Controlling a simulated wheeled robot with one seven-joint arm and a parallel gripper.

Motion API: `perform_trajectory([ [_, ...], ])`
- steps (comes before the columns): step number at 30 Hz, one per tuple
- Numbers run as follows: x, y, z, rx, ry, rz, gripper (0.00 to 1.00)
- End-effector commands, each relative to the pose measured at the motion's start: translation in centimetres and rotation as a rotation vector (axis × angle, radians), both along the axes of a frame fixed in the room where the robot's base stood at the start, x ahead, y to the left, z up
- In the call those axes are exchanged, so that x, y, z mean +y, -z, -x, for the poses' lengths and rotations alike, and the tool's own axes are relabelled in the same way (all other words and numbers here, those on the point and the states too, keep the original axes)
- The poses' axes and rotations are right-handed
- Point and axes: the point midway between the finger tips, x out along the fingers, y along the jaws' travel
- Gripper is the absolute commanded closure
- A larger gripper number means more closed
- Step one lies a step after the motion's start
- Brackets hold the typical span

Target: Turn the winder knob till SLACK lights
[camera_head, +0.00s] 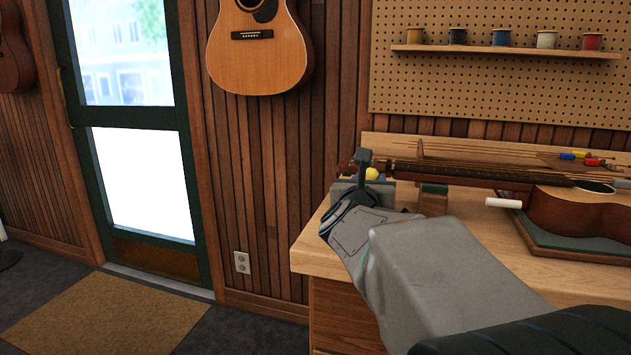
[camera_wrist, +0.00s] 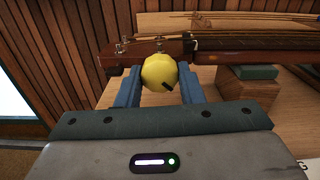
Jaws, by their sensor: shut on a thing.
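The winder knob (camera_wrist: 160,72) is a round yellow knob with a dark mark at its lower right, in the middle of the wrist view. My gripper (camera_wrist: 158,85) is shut on it, with one blue-grey finger on each side. In the head view the yellow knob (camera_head: 372,174) shows small beside my gripper (camera_head: 364,172) at the left end of the bench. I cannot make out a SLACK light in either view.
The wooden workbench (camera_head: 480,237) carries a neck support block (camera_wrist: 244,88) to the right of my gripper. A white cylinder (camera_head: 503,203) lies on the bench. A pegboard (camera_head: 500,85) with a shelf of spools (camera_head: 501,37) is behind.

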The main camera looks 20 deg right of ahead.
Motion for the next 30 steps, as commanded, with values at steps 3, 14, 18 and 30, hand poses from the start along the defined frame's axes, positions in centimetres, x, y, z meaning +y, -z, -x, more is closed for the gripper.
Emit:
perform_trajectory([
  [3, 0.05, 0.13, 0.0, 0.034, -0.002, 0.05, 0.89],
  [14, 0.02, 0.08, 0.02, 0.207, -0.002, 0.307, 0.89],
  [18, -0.01, 0.02, 0.03, 0.281, -0.001, 0.417, 0.89],
  [30, -0.07, -0.08, 0.07, 0.496, -0.002, 0.732, 0.89],
])
